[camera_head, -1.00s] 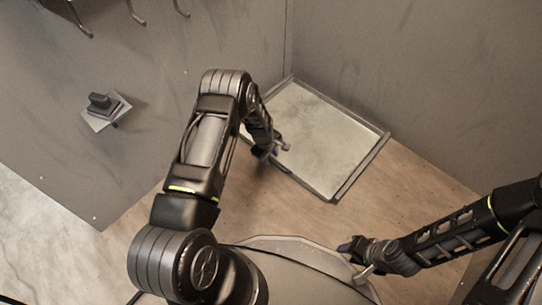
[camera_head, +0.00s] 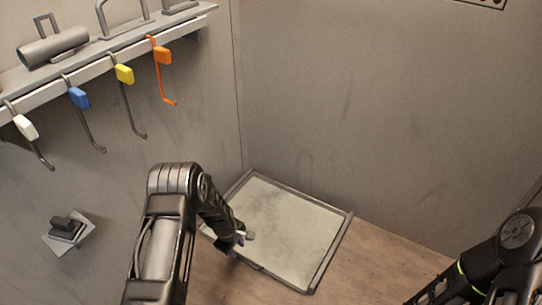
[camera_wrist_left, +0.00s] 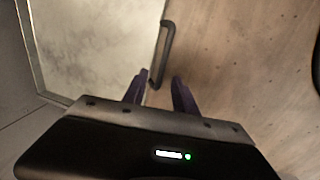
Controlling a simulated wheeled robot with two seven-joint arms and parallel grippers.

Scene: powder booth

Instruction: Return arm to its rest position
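My left arm (camera_head: 165,240) comes up from the bottom and bends over at its elbow. Its gripper (camera_head: 241,238) is low at the near left edge of a framed pale panel (camera_head: 290,225) in the booth corner. In the left wrist view the two dark fingers (camera_wrist_left: 160,92) stand apart. The end of a dark bent handle (camera_wrist_left: 167,45) on the panel's edge shows between them; I cannot tell whether they touch it.
A wall shelf (camera_head: 110,45) at upper left carries metal parts. Below it hang hooks with white, blue (camera_head: 78,97), yellow (camera_head: 124,73) and orange (camera_head: 162,56) tags. A small plate with a dark block (camera_head: 67,229) is on the left wall. Wooden floor (camera_head: 375,255) is bare right of the panel.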

